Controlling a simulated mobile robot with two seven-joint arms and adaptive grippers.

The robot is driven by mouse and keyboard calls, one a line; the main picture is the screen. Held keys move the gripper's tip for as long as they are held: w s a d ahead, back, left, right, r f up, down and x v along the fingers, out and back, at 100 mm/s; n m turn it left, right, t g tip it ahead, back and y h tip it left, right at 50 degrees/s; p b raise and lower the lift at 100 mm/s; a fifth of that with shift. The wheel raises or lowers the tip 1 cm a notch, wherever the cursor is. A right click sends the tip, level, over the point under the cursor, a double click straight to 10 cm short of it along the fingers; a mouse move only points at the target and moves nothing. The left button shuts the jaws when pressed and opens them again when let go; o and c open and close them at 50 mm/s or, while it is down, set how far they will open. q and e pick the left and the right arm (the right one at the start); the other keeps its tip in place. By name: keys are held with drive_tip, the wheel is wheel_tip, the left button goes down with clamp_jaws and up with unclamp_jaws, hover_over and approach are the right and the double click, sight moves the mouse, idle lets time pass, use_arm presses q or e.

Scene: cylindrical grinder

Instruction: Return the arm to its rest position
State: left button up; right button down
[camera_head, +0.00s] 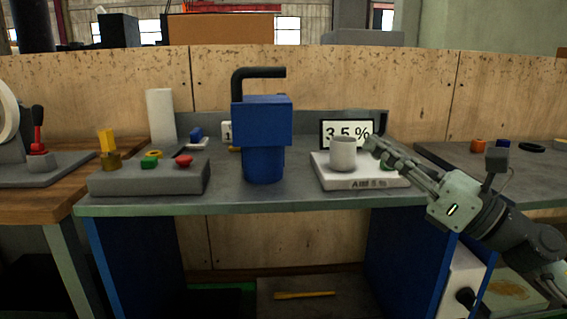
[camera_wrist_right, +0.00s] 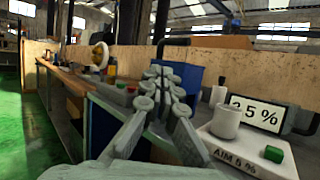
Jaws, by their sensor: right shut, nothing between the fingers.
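My right gripper (camera_head: 372,144) comes in from the right of the head view, its fingers together and empty. Its tips are just right of a grey cup (camera_head: 343,154), and I cannot tell whether they touch in that view. The cup stands upright on a white device (camera_head: 362,182) marked "AIM 5 %", in front of a display reading 3.5 % (camera_head: 346,133). In the right wrist view, the shut fingers (camera_wrist_right: 163,72) point ahead, and the cup (camera_wrist_right: 226,120) stands apart to their right. My left gripper is in neither view.
A blue machine with a black bent pipe (camera_head: 262,122) stands mid-bench. Left of it is a grey control block (camera_head: 150,179) with green and red buttons and a white roll (camera_head: 161,117). A side table at right holds small parts, including an orange one (camera_head: 478,146).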

drive_tip(key=w+d+f+m+t+h, duration=0.3)
drive_tip(key=d+f+m+h, duration=0.25)
drive_tip(key=m, duration=0.45)
drive_tip(key=w+d+f+m+t+h, duration=0.3)
drive_tip(key=d+f+m+t+h, duration=0.25)
drive_tip(key=m, duration=0.55)
drive_tip(key=s+d+f+m+g+h, duration=0.2)
drive_tip(key=d+f+m+g+h, duration=0.15)
drive_tip(key=f+m, duration=0.45)
drive_tip(key=s+d+f+m+g+h, duration=0.15)
drive_tip(key=f+m+g+h, duration=0.3)
drive_tip(key=f, duration=0.75)
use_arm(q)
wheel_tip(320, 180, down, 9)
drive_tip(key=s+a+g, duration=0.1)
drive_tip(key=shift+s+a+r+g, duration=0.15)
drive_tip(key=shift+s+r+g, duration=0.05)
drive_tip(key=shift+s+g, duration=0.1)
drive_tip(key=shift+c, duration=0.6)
use_arm(e)
drive_tip(key=s+a+f+m+g, duration=0.2)
drive_tip(key=s+f+m+g, duration=0.3)
drive_tip(key=s+f, duration=0.8)
drive_tip(key=s+a+f+m+g, duration=0.2)
drive_tip(key=s+f+m+g, duration=0.3)
drive_tip(key=s+f, duration=0.8)
drive_tip(key=shift+f+g+y, duration=0.4)
drive_tip(key=shift+f+g, duration=0.45)
drive_tip(key=shift+g, duration=0.2)
